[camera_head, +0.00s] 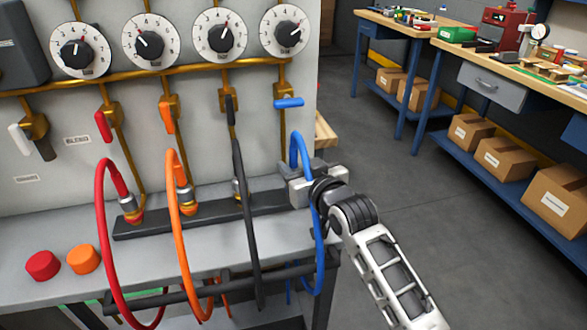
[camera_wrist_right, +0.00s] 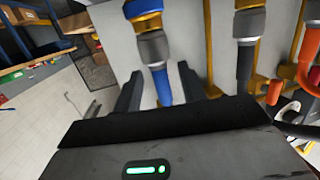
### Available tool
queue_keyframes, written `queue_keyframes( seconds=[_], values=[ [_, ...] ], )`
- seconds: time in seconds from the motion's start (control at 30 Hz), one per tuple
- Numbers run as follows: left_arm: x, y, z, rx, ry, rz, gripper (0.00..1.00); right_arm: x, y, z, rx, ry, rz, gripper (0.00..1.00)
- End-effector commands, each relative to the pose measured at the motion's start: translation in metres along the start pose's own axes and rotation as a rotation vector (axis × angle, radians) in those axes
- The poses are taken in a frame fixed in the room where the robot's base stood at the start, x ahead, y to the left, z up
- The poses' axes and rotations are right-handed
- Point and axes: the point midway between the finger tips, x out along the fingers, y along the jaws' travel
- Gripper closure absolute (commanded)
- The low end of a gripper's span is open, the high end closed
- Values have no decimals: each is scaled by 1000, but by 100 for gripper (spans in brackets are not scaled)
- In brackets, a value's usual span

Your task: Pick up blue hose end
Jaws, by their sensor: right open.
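The blue hose (camera_head: 295,146) loops at the right end of the panel's bench, in front of the panel, and hangs below the bench edge. Its blue end (camera_wrist_right: 163,86) with a grey collar shows in the right wrist view, plugged into a brass fitting (camera_wrist_right: 150,48). My right gripper (camera_head: 303,181) reaches in from the lower right and hides this end in the head view. In the wrist view the right gripper (camera_wrist_right: 160,90) is open, with the blue end between its two dark fingers. Contact cannot be told. My left gripper is not in view.
Black (camera_head: 246,205), orange (camera_head: 178,220) and red (camera_head: 104,230) hoses loop left of the blue one. Valve levers and dials (camera_head: 283,30) are above. The floor (camera_head: 400,170) is open at right, before workbenches (camera_head: 465,47).

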Motion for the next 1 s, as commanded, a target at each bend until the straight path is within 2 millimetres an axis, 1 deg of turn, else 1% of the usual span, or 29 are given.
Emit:
queue_keyframes(
  seconds=[0.03,0.13,0.23,0.4,0.43,0.47,0.5,0.57,0.6,0.87,1.0],
  values=[
    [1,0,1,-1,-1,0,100,8,0,0,1,1,-1,59],
    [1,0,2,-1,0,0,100,16,0,0,0,0,0,59],
    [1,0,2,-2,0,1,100,20,0,0,0,1,0,59],
    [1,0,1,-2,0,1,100,20,0,0,0,1,0,59],
    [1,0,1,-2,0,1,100,20,0,0,0,1,0,62],
    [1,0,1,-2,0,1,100,20,0,0,0,1,0,70],
    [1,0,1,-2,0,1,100,20,0,0,0,1,0,81],
    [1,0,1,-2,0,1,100,19,0,0,0,0,0,98],
    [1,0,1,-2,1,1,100,19,0,0,0,0,0,100],
    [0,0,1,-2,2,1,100,19,0,0,0,1,0,100],
    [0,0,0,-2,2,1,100,19,0,-5,0,2,0,100]
  ],
)
